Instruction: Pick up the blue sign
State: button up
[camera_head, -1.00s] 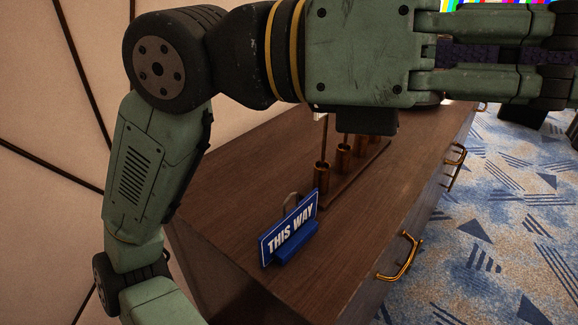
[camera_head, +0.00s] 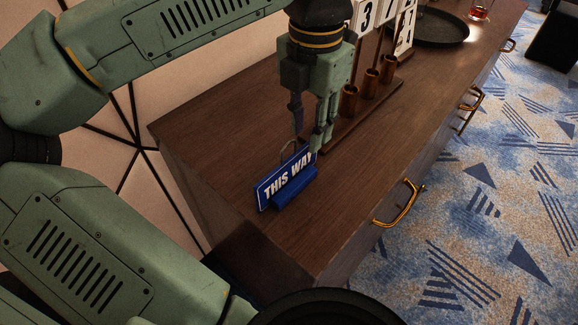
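The blue sign (camera_head: 287,186) with white "THIS WAY" lettering stands on the near end of the dark wooden cabinet top. It has a blue base and a curved handle-like piece behind it. My gripper (camera_head: 309,145) points down over the sign's far, right end. Its two fingers are spread apart, one behind the sign's upper edge and one near its right end. The right finger overlaps the sign's corner in the picture; I cannot tell whether it touches. The gripper holds nothing that I can see.
A wooden rack with copper cups (camera_head: 368,84) and number cards (camera_head: 367,14) stands close behind my gripper. A dark round tray (camera_head: 440,28) and a glass (camera_head: 480,10) are farther back. The cabinet top (camera_head: 347,180) right of the sign is clear. Brass handles (camera_head: 398,205) stick out in front.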

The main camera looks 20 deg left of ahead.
aim_at(307, 152)
jog(key=shift+f+p, duration=0.9)
jog(key=shift+f, duration=2.25)
jog(key=shift+c, duration=0.3)
grip_shut()
